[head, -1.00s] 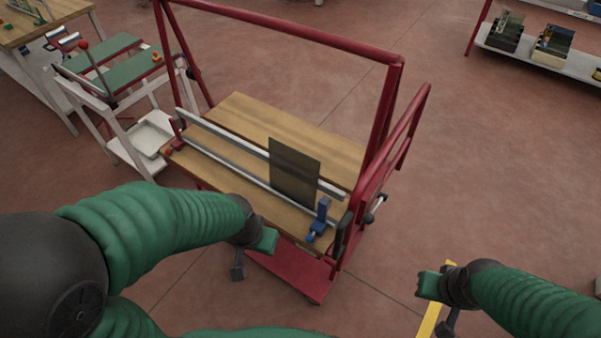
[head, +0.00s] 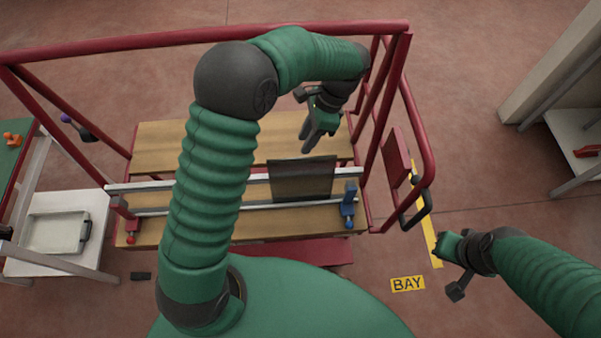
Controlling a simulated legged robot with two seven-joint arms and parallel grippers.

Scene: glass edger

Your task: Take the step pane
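The step pane (head: 302,181) is a dark, see-through rectangular sheet. It stands upright between the metal rails (head: 250,206) on the wooden deck of the red-framed cart, towards the right end. My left gripper (head: 312,137) is above and behind the pane's top edge, pointing down, with its fingers apart and nothing between them. It looks clear of the pane, though the exact gap is hard to judge. My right gripper (head: 449,268) is off to the right of the cart over the floor, with its fingers apart and empty.
A blue clamp (head: 348,205) stands on the rail just right of the pane. A red tubular frame (head: 200,37) arches over the cart near my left arm. A white trolley (head: 55,235) with a tray is at left. Floor at right is free around the BAY sign (head: 407,284).

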